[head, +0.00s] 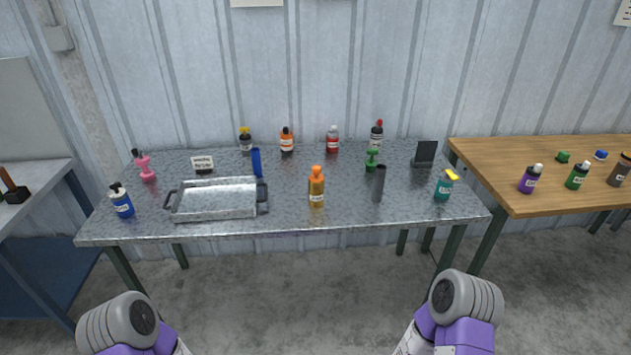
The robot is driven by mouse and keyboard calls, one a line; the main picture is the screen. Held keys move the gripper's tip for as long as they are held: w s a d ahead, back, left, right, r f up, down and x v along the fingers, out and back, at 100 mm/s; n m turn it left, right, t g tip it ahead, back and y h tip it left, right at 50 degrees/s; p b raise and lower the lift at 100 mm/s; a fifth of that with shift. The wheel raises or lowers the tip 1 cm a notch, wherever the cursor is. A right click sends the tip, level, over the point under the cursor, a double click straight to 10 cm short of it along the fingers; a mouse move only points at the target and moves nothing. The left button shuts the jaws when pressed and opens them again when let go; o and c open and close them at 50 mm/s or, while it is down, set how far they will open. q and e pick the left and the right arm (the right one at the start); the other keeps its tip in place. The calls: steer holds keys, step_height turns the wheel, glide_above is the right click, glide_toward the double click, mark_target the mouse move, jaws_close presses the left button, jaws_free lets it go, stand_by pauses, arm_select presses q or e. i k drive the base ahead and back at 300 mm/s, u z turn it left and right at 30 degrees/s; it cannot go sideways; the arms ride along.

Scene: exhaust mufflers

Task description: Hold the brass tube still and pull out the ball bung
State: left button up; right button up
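A gold-brown, brass-coloured tube (317,190) with a pale label stands upright near the front middle of the metal table. A rounded orange top, which looks like the ball bung (317,171), sits on its upper end. Where the two meet is too small to make out. Parts of my two arms show at the bottom left and bottom right, well in front of the table and apart from the tube. Neither gripper's fingers can be seen.
The metal table (290,222) also holds a silver tray (215,214), a dark grey tube (379,185), a blue tube (256,162), a teal bottle (443,188) and a blue bottle (122,203). Several bottles line the back. A wooden table (540,200) stands right.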

mark_target(316, 176)
steer(key=z, duration=2.2)
steer(key=i, duration=2.05)
steer(key=u, duration=3.2)
